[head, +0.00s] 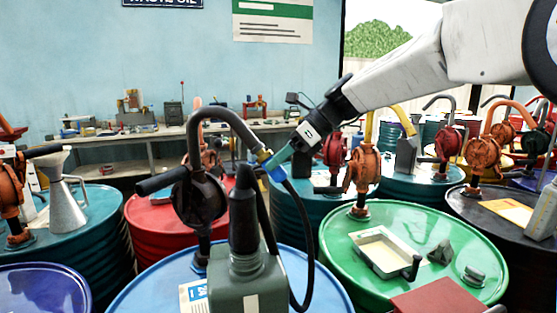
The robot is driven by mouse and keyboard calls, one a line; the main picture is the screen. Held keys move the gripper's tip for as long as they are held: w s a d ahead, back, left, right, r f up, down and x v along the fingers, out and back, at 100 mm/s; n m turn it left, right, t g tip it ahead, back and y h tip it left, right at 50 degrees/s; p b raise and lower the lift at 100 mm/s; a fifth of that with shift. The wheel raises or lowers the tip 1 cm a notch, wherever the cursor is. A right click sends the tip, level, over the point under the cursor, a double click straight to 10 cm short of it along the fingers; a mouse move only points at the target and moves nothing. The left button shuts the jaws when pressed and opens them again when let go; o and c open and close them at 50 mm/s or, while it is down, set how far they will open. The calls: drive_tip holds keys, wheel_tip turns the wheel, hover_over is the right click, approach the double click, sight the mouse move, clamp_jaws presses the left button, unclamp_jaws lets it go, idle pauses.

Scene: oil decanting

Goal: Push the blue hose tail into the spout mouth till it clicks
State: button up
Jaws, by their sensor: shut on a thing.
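The dark hand pump (200,195) stands on the blue drum (150,290) in the foreground. Its curved spout ends in a brass-coloured spout mouth (263,155), facing down and right. My gripper (277,163) comes in from the upper right and is shut on the blue hose tail (277,174). The tail is right at the spout mouth; fingers and tail overlap there, so I cannot tell whether it is inside or only touching. The black hose (307,225) hangs from the tail and curves down behind the dark green jug (245,275).
The jug's tall black neck (243,215) stands close below the spout. A green drum (415,225) at right carries a tray (380,250) and small parts. Other drums with pumps stand around. A workbench (110,140) lines the back wall.

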drive_tip(key=shift+w+a+r, duration=0.15)
drive_tip(key=shift+a+r, duration=0.2)
drive_tip(key=shift+r, duration=0.1)
idle(0.3)
drive_tip(key=o, duration=1)
drive_tip(key=v, duration=0.8)
drive_tip(key=shift+f, duration=0.1)
